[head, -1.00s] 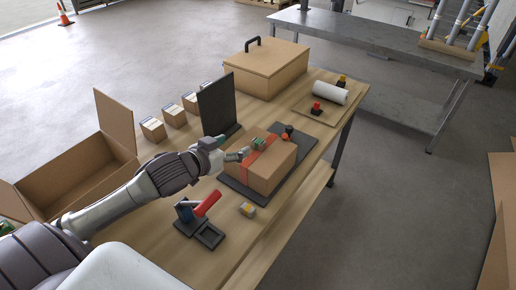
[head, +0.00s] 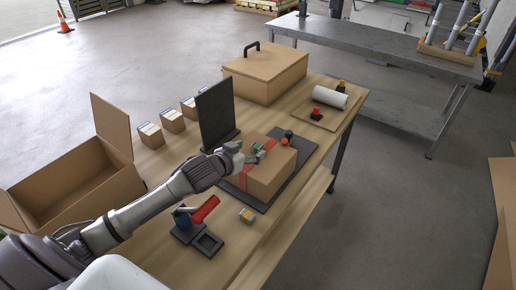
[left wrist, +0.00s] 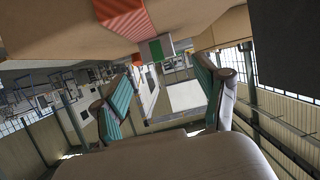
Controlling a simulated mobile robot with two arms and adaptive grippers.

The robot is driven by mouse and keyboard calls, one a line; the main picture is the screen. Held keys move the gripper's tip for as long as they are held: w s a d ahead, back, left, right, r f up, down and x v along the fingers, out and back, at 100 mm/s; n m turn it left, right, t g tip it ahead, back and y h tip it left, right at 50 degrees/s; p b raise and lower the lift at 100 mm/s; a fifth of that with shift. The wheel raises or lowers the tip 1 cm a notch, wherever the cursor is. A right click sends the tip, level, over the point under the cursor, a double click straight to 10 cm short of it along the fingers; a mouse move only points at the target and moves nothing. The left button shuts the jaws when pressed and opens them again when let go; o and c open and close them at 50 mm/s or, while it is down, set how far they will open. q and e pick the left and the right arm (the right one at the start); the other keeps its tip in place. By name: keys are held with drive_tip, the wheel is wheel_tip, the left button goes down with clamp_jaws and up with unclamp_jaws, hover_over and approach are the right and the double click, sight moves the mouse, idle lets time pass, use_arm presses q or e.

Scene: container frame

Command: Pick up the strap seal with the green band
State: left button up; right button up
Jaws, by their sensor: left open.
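The strap seal with the green band (head: 256,148) is a small grey piece on top of the cardboard box (head: 275,178), close to the red strap (head: 244,172). In the left wrist view the green band (left wrist: 155,48) shows just beyond the fingertips, near the red strap (left wrist: 124,18). My left gripper (head: 255,157) is at the box top, right by the seal and partly in front of it. In the left wrist view the left gripper (left wrist: 162,68) is open, its teal-padded fingers apart with nothing between them. I cannot tell whether it touches the seal. My right gripper is not in view.
Another small piece with an orange-red part (head: 288,135) is at the box's far edge. A black upright panel (head: 215,115) stands close behind my left gripper. A red-handled tool (head: 205,209) and a small block (head: 247,215) are in front. An open carton (head: 75,185) stands left.

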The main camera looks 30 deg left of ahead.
sight(256, 149)
use_arm(q)
drive_tip(key=x, duration=0.2)
drive_tip(key=p+x, duration=0.1)
drive_tip(key=x, duration=0.2)
drive_tip(key=shift+s+f, duration=0.2)
drive_tip(key=shift+f, duration=0.1)
drive_tip(key=shift+s, duration=0.1)
drive_tip(key=c, duration=1.2)
